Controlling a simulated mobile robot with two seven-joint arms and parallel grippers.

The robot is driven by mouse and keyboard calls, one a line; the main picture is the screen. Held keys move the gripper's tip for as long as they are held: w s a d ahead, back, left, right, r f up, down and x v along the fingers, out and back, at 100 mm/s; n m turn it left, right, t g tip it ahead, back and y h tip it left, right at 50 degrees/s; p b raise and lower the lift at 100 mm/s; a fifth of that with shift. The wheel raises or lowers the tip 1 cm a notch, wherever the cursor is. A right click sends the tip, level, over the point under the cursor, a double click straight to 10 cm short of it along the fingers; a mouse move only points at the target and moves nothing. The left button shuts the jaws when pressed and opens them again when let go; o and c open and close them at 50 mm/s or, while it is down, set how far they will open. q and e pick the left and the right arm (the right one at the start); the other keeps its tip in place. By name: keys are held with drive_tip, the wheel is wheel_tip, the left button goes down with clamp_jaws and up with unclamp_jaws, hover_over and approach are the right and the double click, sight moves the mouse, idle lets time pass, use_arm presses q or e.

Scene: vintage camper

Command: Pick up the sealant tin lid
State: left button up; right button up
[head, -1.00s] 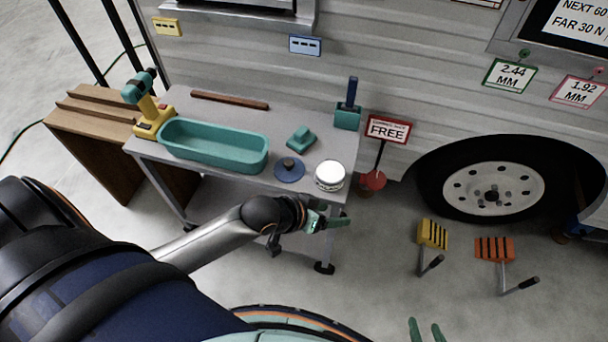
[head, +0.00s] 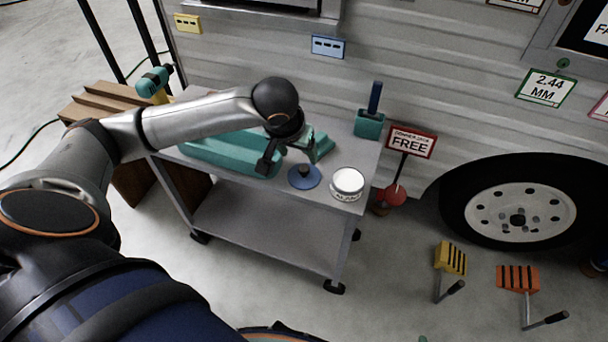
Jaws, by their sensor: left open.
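The sealant tin lid (head: 304,177) appears to be the blue disc with a dark knob, lying on the grey workbench in the head view. The white tin (head: 347,184) stands just to its right, near the bench's right end. My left gripper (head: 306,150) is open above the bench, just behind the lid in the picture and apart from it. Its fingers overlap a teal block, so their outlines are hard to separate. Only a tiny tip of my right gripper (head: 422,338) shows at the bottom edge.
The teal tray (head: 215,158) is partly hidden behind my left arm. A teal holder (head: 368,124) with a blue handle stands at the back right of the workbench (head: 270,212). A FREE sign (head: 410,142) stands beyond the bench's right end. The camper wall closes off the back.

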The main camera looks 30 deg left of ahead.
sight(303, 169)
use_arm(q)
drive_tip(key=x, duration=0.4)
drive_tip(key=shift+b, duration=0.4)
drive_tip(key=b+x, duration=0.1)
drive_tip(key=x, duration=0.3)
drive_tip(key=shift+s+f+b, duration=0.15)
drive_tip(key=shift+b, duration=0.25)
drive_tip(key=shift+w+f, duration=0.3)
drive_tip(key=shift+f, duration=0.3)
clamp_jaws()
use_arm(e)
drive_tip(key=shift+w+d+f+t, duration=0.4)
drive_tip(key=shift+w+f, duration=0.05)
drive_tip(key=shift+f, duration=0.15)
